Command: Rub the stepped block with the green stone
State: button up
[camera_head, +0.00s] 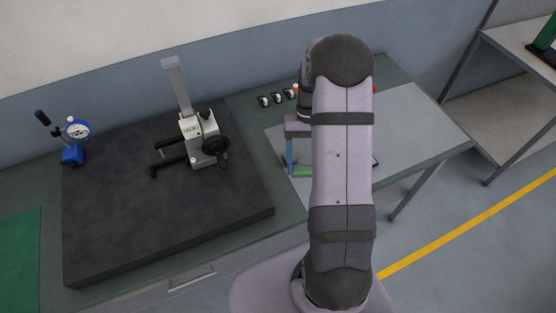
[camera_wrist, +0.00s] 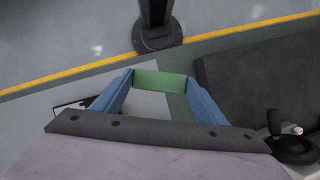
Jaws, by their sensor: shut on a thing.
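My gripper (camera_wrist: 160,84) has two blue fingers, shut on the green stone (camera_wrist: 160,79), whose long face spans between the fingertips in the wrist view. In the head view the green stone (camera_head: 301,171) shows just left of my arm, over the near left part of the light grey mat (camera_head: 425,125). One blue finger shows beside it; the other is hidden by my arm. Whether the stone touches the surface I cannot tell. I cannot make out the stepped block in either view; my arm covers much of the mat.
A dark granite plate (camera_head: 115,235) with a grey measuring stand (camera_head: 200,140) and a blue dial gauge (camera_head: 73,150) fills the left of the bench. Several small dark items (camera_head: 277,98) lie along the back. A dark-edged thing (camera_head: 375,163) peeks out right of my arm.

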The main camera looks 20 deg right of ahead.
jog(key=s+d+f+m+t+y, duration=0.1)
jog(key=s+d+m, duration=0.1)
jog(key=d, duration=0.3)
jog(key=s+d+f+m+p, duration=0.1)
jog(key=s+d+m, duration=0.15)
jog(key=d, duration=0.25)
jog(key=s+d+f+m+t+y, duration=0.1)
jog(key=d+m, duration=0.2)
jog(key=d, duration=0.3)
jog(key=w+d+r+m+t, duration=0.2)
jog(key=w+d+m+t, duration=0.3)
jog(key=w+m, duration=0.5)
jog(key=d+m, duration=0.2)
jog(key=m, duration=0.3)
jog(key=shift+r, duration=0.25)
jog(key=shift+d+f, duration=0.1)
jog(key=shift+f, duration=0.05)
